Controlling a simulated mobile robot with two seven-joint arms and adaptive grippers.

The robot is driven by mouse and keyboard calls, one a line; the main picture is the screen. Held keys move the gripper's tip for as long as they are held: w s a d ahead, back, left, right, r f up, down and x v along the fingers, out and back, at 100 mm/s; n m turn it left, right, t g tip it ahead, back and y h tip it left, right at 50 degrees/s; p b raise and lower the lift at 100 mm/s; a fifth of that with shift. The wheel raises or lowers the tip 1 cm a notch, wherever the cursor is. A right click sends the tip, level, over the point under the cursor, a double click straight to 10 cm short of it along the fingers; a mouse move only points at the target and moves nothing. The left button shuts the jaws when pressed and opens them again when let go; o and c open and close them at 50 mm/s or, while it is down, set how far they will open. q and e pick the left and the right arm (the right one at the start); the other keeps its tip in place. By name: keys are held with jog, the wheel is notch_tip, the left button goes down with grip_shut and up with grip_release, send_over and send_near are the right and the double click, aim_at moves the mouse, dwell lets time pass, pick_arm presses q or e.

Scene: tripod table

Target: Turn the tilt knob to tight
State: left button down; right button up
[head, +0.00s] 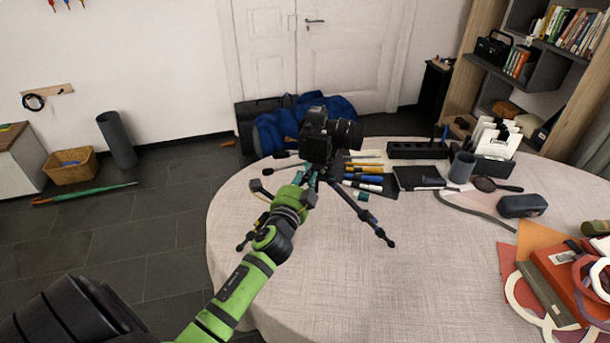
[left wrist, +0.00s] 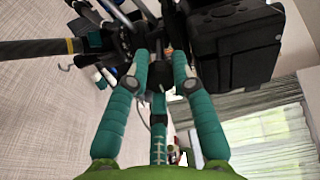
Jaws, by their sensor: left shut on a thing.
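A black camera (head: 318,135) sits on a small black tripod (head: 368,218) that stands on the round table. In the left wrist view the camera body (left wrist: 235,48) fills the upper right, close to the fingers. My left gripper (head: 310,178) reaches the tripod head just under the camera from the near side. In the left wrist view its teal fingers (left wrist: 160,70) are closed in around a small dark part at the tripod head, which looks like the tilt knob (left wrist: 157,76). The fingers hide most of it, and no tightness marking is readable. My right gripper is out of view.
Pens and markers (head: 362,178) lie right behind the tripod on the cloth-covered table (head: 340,280). The table's front middle is clear.

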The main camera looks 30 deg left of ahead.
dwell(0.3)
pick_arm(q)
jog(key=c, duration=1.3)
grip_release()
jog(key=v, duration=1.2)
